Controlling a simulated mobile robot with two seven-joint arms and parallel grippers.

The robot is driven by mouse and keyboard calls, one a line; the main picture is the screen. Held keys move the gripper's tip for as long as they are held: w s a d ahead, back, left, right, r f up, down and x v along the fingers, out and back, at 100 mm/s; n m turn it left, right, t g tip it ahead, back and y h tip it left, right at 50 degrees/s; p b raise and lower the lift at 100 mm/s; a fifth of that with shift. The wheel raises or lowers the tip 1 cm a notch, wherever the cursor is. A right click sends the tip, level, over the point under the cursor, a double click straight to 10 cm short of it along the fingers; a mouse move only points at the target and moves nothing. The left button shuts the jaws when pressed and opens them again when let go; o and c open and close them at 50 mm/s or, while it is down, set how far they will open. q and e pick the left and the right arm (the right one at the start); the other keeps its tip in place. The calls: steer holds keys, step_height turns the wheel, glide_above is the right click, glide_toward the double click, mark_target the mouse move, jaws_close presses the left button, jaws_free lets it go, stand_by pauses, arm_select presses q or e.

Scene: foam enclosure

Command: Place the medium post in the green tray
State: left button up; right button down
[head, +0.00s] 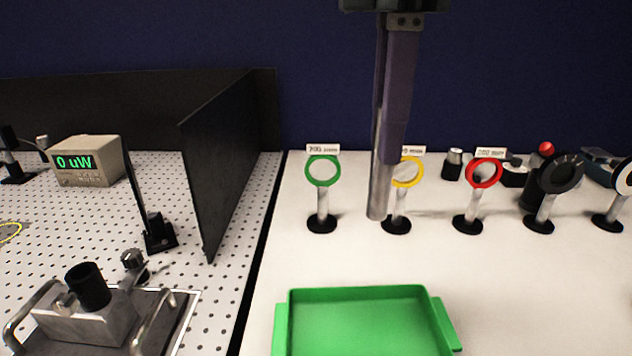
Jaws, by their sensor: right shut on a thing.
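My right gripper (390,148) comes down from the top of the head view, with its long fingers pointing downward. It is shut on a silver metal post (380,196), which hangs upright; its upper part is partly hidden by the fingers. The post is in front of the yellow ring holder in the picture and appears above the table. The green tray (365,294) is at the bottom centre, lower in the picture than the post. Its visible inside is empty, and its near end is cut off. My left gripper is not in view.
Ring holders stand in a row behind the tray: green (323,172), yellow (418,172), red (484,174) and black (560,174). A black panel (225,160) and a perforated board (215,285) lie left. White table is clear between tray and holders.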

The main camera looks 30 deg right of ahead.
steer(key=f, duration=0.1)
steer(key=f+b, duration=0.1)
steer(key=shift+s+d+f, duration=0.15)
steer(key=shift+d+f, duration=0.2)
step_height(320, 180, down, 18)
steer(key=shift+a+r+b, duration=0.1)
steer(key=shift+r+b, duration=0.15)
steer(key=shift+b, duration=0.85)
steer(key=c, duration=0.7)
jaws_free()
steer(key=shift+f, duration=0.1)
steer(key=shift+c, duration=0.2)
